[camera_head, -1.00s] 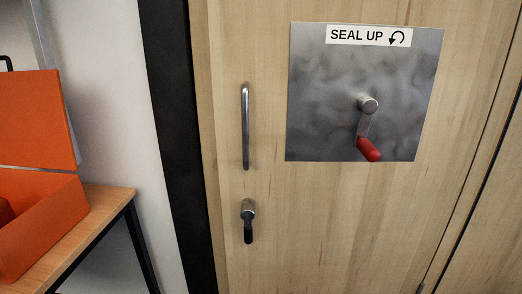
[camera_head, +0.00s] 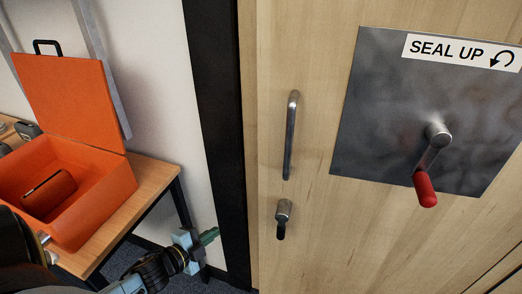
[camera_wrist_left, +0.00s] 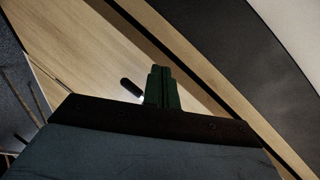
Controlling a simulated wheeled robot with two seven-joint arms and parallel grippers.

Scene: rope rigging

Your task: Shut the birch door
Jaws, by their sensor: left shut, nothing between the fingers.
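The birch door (camera_head: 310,230) fills the right of the head view, beside a black frame post (camera_head: 220,130). A pale strip runs along its left edge; I cannot tell whether it stands slightly ajar. The door bears an upright metal pull handle (camera_head: 290,135), a small latch with a dark lever (camera_head: 282,218) pointing down, and a red-handled crank (camera_head: 425,190) hanging down. My left gripper (camera_head: 209,237) is shut and empty, left of the door and in front of the post's lower part. The left wrist view shows its green fingers (camera_wrist_left: 163,88) beside the dark lever (camera_wrist_left: 131,88).
The crank sits on a metal plate (camera_head: 380,110) labelled "SEAL UP" with a curved arrow. At left, an open orange box (camera_head: 95,195) stands on a wooden table (camera_head: 155,178) with black legs, close to my left arm. Dark floor shows below.

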